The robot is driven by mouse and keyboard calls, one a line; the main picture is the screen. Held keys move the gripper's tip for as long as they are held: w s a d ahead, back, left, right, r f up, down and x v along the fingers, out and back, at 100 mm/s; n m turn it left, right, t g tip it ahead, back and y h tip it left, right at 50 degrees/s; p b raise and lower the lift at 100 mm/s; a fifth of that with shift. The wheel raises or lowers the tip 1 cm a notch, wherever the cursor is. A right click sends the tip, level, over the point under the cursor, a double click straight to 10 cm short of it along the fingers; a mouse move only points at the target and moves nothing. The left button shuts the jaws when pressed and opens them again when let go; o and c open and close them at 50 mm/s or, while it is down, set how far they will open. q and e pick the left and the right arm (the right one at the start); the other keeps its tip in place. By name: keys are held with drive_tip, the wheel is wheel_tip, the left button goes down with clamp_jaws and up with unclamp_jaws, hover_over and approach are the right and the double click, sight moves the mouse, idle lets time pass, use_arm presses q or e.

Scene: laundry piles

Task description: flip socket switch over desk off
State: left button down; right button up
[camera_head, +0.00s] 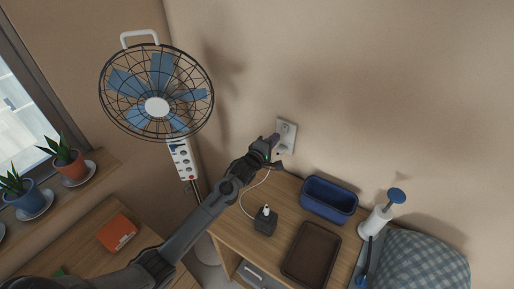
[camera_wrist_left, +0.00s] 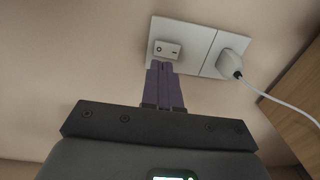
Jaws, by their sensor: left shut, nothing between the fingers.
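A white wall socket plate (camera_head: 286,133) is on the wall above the wooden desk (camera_head: 228,212). In the left wrist view the plate (camera_wrist_left: 205,32) shows a rocker switch (camera_wrist_left: 167,49) on its left half and a plugged-in white plug (camera_wrist_left: 230,64) with a cable on its right half. My left gripper (camera_head: 273,139) is at the plate, its purple fingers shut and empty. In the left wrist view its fingertips (camera_wrist_left: 162,64) are right at the lower edge of the switch. I cannot tell whether they touch it. My right gripper is not in view.
On the desk are a black charger (camera_head: 264,222), a blue container (camera_head: 329,198) and a brown tray (camera_head: 311,254).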

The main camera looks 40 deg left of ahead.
use_arm(q)
drive_tip(key=s+d, duration=0.1)
drive_tip(key=s, duration=0.7)
drive_tip(key=shift+s+d+r, duration=0.15)
drive_tip(key=shift+r, duration=0.2)
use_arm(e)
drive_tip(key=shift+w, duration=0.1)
use_arm(q)
drive_tip(key=shift+r, duration=0.1)
